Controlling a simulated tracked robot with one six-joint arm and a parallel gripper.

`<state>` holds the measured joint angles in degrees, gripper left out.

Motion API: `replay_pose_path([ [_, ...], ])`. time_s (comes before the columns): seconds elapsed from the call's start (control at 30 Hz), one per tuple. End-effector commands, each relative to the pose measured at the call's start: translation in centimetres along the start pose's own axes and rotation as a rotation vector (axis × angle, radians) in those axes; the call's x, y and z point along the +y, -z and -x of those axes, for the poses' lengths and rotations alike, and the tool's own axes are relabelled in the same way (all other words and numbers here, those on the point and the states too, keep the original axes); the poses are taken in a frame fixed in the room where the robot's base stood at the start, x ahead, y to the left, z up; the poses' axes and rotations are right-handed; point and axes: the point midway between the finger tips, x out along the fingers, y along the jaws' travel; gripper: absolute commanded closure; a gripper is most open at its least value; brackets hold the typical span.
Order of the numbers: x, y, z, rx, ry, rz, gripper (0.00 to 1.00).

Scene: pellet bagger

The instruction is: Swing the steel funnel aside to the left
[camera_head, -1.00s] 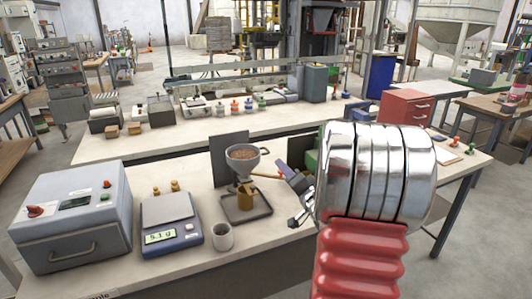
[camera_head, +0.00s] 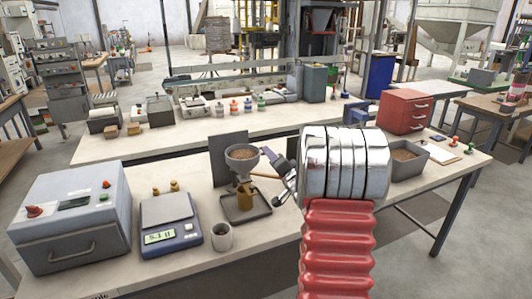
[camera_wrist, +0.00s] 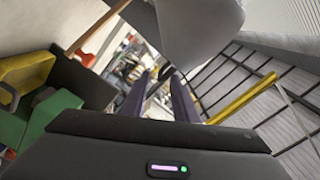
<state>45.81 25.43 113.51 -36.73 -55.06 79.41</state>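The steel funnel (camera_head: 242,158) holds brown pellets and stands over a brass-coloured cup (camera_head: 246,196) on a dark tray. A tan handle (camera_head: 262,176) sticks out from its right side. My gripper (camera_head: 273,176) is just right of the funnel, its fingers apart around the level of the handle's end; contact cannot be told. In the wrist view, the fingers (camera_wrist: 160,78) are spread with nothing seen between them. The grey funnel body (camera_wrist: 200,32) hangs ahead at the top. A tan rod (camera_wrist: 92,27), probably the handle, lies at upper left, outside the fingers.
A grey bin of pellets (camera_head: 407,158) is at the right. Some bench between is clear.

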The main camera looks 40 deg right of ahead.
Motion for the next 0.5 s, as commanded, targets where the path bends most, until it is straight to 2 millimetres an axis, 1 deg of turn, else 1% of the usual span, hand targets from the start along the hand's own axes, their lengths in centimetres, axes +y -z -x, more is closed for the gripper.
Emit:
replay_pose_path([
  [0.03,0.0,-0.1,-0.8,-0.001,0.001,0.0,0.74],
  [0.1,0.0,-0.1,-1.8,-0.001,0.001,0.0,0.74],
  [0.2,0.0,-0.1,-2.9,-0.001,0.001,0.001,0.74],
  [0.33,0.0,-0.1,-3.8,-0.001,0.001,0.0,0.74],
  [0.5,0.0,0.0,-4.0,0.0,0.0,0.001,0.74],
])
